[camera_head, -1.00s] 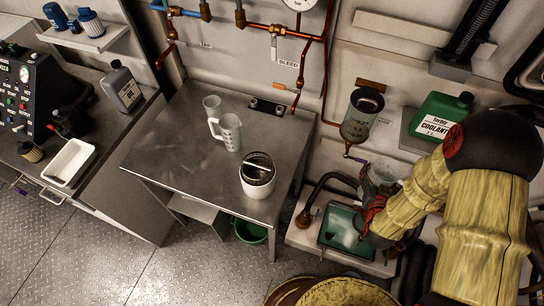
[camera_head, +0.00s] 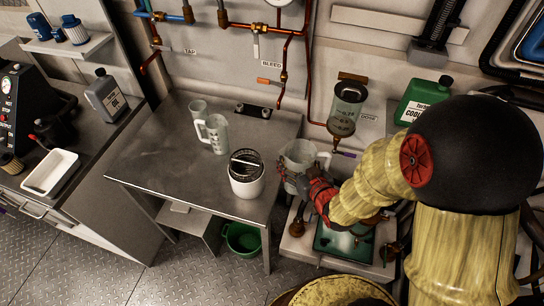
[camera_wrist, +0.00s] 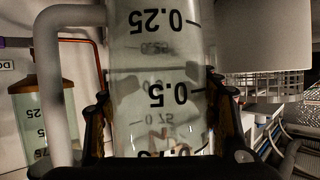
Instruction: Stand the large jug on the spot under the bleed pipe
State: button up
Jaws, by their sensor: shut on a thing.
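My gripper (camera_head: 312,185) is shut on the large jug (camera_head: 299,157), a clear measuring jug with a handle, and holds it just off the right edge of the steel table. In the wrist view the jug (camera_wrist: 155,60) fills the middle, its scale upside down and its handle on the left, with my fingers (camera_wrist: 160,125) on both sides. The copper bleed pipe (camera_head: 283,75) comes down the wall by the BLEED label, above the table's back right. A dark plate (camera_head: 253,110) lies on the table's back edge, left of the pipe end. The spot itself is not clearly marked.
A doser (camera_head: 345,108) hangs right of the jug. The table's left is clear.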

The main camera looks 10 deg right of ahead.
jog(key=shift+s+a+r+n, duration=0.2)
jog(key=shift+s+a+n, duration=0.1)
jog(key=w+a+b, duration=0.2)
jog(key=w, duration=0.6)
jog(key=w+a+f+b, duration=0.1)
jog(key=w+a+b, duration=0.1)
jog(key=w, duration=0.7)
jog(key=shift+a+f+b, duration=0.2)
jog(key=shift+a+b, duration=0.15)
jog(key=shift+a, duration=0.5)
jog(key=shift+f, duration=0.1)
jog(key=o, duration=0.7)
jog(key=shift+f, duration=0.1)
jog(key=o, duration=0.5)
jog(key=shift+o, duration=0.6)
